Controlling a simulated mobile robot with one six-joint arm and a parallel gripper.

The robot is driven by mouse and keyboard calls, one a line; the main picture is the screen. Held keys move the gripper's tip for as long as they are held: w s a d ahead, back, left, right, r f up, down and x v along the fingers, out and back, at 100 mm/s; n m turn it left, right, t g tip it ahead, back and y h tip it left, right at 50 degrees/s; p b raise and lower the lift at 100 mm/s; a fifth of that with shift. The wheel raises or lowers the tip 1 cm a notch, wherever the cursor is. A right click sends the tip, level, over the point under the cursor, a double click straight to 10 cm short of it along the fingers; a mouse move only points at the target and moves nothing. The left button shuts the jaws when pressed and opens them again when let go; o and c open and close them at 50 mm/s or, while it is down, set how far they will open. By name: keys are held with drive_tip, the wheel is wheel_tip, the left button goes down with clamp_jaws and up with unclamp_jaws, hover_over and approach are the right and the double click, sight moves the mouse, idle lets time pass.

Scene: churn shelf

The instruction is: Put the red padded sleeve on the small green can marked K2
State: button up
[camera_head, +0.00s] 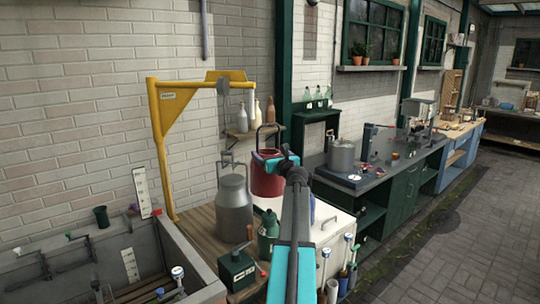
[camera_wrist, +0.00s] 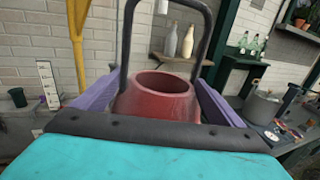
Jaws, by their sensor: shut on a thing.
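The red padded sleeve (camera_head: 266,182) is an open-topped ring with a dark hoop handle rising above it. My gripper (camera_head: 276,160) is shut on the sleeve and holds it raised and roughly upright. In the wrist view, the purple fingers (camera_wrist: 155,98) grip the sleeve (camera_wrist: 160,95) from both sides, and its open mouth faces up. A small green can (camera_head: 267,238) stands below the sleeve, apart from it, at the edge of the wooden platform. Its K2 mark is too small to read. The can does not show in the wrist view.
A large grey churn (camera_head: 234,208) stands close left of the sleeve. A dark green box (camera_head: 238,268) with a crank is in front of the can. A white-topped cabinet (camera_head: 325,222) is at the right. A yellow hoist (camera_head: 160,130) and a bottle shelf (camera_head: 250,134) are behind.

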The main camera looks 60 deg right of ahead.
drive_tip(key=shift+s+d+f+b, duration=0.1)
drive_tip(key=shift+f+b, duration=2.4)
drive_tip(key=shift+f, duration=0.45)
drive_tip(key=shift+r, duration=0.1)
drive_tip(key=shift+s+d+r, duration=0.1)
drive_tip(key=shift+d, duration=0.15)
drive_tip(key=shift+p, duration=0.3)
drive_tip(key=shift+f+b, duration=3.6)
drive_tip(key=shift+f, duration=1.5)
drive_tip(key=shift+c, duration=0.2)
drive_tip(key=shift+f+b, duration=0.65)
drive_tip(key=shift+f, duration=0.35)
